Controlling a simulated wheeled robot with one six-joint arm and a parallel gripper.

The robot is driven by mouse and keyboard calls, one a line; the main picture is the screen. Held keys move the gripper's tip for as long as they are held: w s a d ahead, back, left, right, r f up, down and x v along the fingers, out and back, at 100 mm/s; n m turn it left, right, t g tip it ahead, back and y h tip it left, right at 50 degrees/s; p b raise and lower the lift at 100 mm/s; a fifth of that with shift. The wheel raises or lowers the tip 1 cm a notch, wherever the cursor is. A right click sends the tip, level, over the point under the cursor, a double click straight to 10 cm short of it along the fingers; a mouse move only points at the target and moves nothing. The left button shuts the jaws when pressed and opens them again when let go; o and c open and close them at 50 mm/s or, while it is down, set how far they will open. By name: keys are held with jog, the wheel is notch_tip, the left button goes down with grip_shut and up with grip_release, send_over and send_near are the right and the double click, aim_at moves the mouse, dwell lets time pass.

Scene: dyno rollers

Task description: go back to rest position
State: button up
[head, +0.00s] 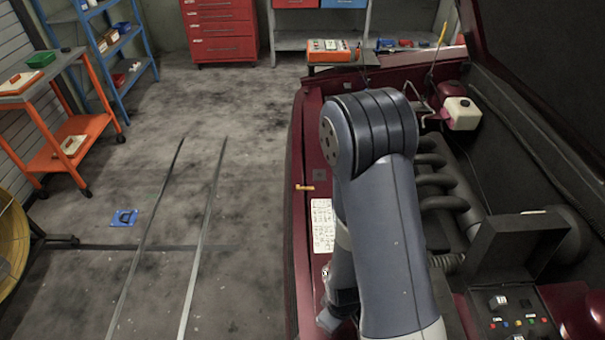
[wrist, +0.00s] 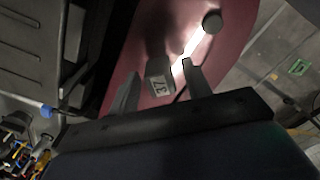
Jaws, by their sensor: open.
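In the wrist view my gripper (wrist: 160,68) has its two fingers apart. A small grey block (wrist: 159,79) with a dark number on a pale label shows between the fingers, in front of the dark red car bodywork (wrist: 133,50). I cannot tell whether a finger touches it. In the head view my arm rises over the car's red fender and bends down toward the bottom of the picture. The fingers cannot be made out there.
The open engine bay lies right of my arm, with a fuse box (head: 515,322), its raised lid (head: 512,247) and a white reservoir (head: 462,112). An orange device (head: 330,47) stands behind. An orange cart (head: 75,125) stands left. The floor (head: 240,100) between is mostly clear.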

jog(key=shift+f, duration=0.4)
